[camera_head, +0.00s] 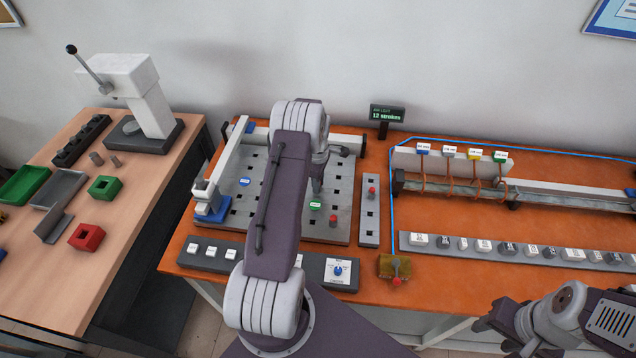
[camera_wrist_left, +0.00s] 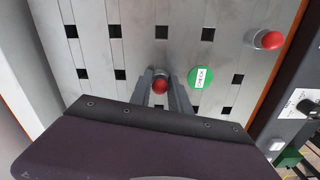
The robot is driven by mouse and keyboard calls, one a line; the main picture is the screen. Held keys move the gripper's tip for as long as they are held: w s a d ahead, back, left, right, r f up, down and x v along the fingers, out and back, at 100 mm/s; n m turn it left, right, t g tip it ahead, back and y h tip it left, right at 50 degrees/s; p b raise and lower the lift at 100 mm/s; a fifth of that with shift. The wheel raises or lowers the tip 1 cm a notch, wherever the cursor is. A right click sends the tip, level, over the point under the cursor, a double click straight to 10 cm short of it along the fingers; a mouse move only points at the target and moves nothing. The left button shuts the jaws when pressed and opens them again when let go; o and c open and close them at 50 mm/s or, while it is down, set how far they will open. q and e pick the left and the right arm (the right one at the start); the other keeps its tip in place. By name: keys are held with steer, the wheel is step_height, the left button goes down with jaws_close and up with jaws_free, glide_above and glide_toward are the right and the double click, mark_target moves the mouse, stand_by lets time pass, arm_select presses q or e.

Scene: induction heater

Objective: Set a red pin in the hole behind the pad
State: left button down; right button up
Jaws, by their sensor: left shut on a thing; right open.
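My left gripper (camera_head: 317,186) is over the perforated plate (camera_head: 340,235), just behind the green pad (camera_head: 316,204), and partly behind my own arm. In the left wrist view it is shut on a red pin (camera_wrist_left: 160,84), whose red head shows between the fingers, beside the green pad (camera_wrist_left: 201,78). The head hides what is under the pin, so I cannot tell whether its tip is in a hole. Another red-headed pin (camera_head: 333,219) stands on the plate in front of the pad and to its right; it also shows in the wrist view (camera_wrist_left: 268,40). My right gripper (camera_head: 496,330) is open at the lower right.
A narrow rack (camera_head: 369,222) with a red pin (camera_head: 372,190) stands right of the plate. A blue pad (camera_head: 245,182) lies on the plate's left part. A control panel (camera_head: 312,268) lies along the front. A press (camera_head: 135,95) stands on the left table.

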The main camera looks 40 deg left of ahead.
arm_select(q)
steer(key=c, duration=1.1)
jaws_free()
steer(key=shift+c, duration=0.2)
step_height(320, 180, up, 9)
steer(key=shift+s+r+b, duration=0.1)
steer(key=shift+b, duration=0.55)
